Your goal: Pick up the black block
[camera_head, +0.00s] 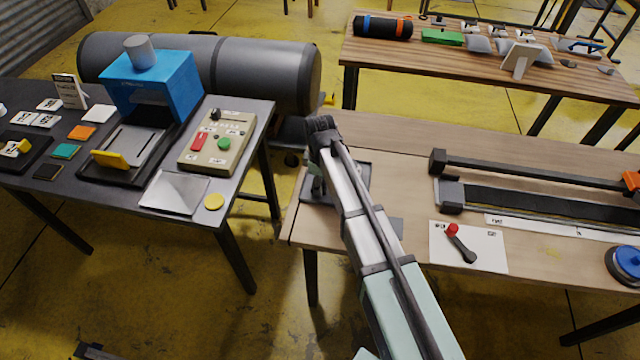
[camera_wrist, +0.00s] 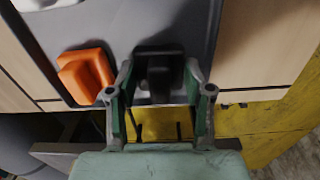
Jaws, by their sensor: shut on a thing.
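The black block (camera_wrist: 158,66) shows in the wrist view between the two fingers of my gripper (camera_wrist: 158,84), at the edge of a dark grey tray (camera_wrist: 190,25). My gripper is shut on the black block. I cannot tell whether the block is lifted off the tray. In the head view, my gripper (camera_head: 316,186) is low over the left end of the wooden table (camera_head: 420,135). My arm hides much of the tray (camera_head: 362,172) there, and the black block cannot be made out.
An orange block (camera_wrist: 84,74) lies left of the black block in the wrist view. A white card (camera_head: 485,248) with a red-tipped black tool (camera_head: 460,245) lies right of my arm. A grey table (camera_head: 240,120) with a blue machine (camera_head: 155,85) stands left, across a gap.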

